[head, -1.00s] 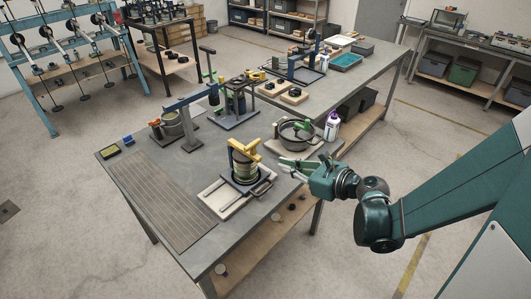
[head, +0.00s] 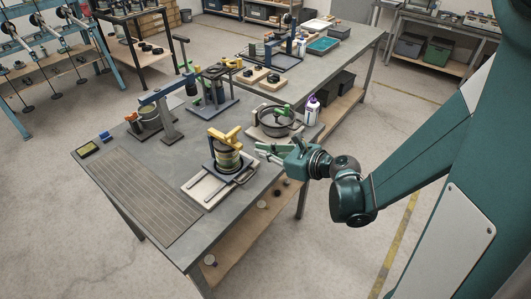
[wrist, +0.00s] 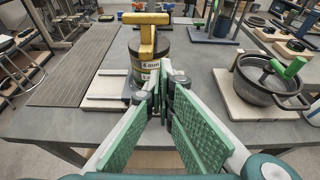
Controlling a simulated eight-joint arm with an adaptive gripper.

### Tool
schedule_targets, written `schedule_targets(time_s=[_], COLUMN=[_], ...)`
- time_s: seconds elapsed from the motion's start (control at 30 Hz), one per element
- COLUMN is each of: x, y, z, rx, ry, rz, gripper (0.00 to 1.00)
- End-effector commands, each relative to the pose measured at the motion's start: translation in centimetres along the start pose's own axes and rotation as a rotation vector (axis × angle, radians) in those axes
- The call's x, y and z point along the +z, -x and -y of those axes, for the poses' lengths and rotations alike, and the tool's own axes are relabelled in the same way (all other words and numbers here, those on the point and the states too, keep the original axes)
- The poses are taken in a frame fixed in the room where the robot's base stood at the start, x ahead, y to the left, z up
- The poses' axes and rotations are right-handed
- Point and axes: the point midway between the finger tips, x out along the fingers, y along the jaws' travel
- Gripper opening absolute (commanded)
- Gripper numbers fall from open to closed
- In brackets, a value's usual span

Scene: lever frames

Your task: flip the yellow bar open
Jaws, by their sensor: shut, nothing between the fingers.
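The yellow bar (head: 226,138) sits on top of a round, banded stack on a pale base plate (head: 206,188) near the table's front edge. In the wrist view the yellow bar (wrist: 146,19) stands ahead, slightly left of centre, with a T-shaped top and a "4 mm" label below it. My gripper (head: 262,150) is to the right of the stack in the head view, pointing at it, with a visible gap to the bar. In the wrist view my gripper (wrist: 165,70) has its green-padded fingers together at the tips, empty. The fingers hide part of the stack's lower right.
A loop handle (head: 244,176) sticks out from the stack. A ribbed mat (head: 140,195) lies flat on the left.

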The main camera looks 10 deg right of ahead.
Motion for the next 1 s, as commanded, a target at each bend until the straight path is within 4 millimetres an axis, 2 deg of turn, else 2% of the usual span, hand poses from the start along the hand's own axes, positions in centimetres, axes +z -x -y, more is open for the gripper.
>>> schedule_targets(time_s=[0.3,0.7,1.0], x=[-0.1,0.0,1.8], y=[-3.9,-7.8,-6.9], z=[0.0,-0.1,0.0], rx=[0.002,0.002,0.0], ry=[0.001,0.0,0.0], rz=[0.0,0.0,0.0], gripper=[0.0,0.0,0.0])
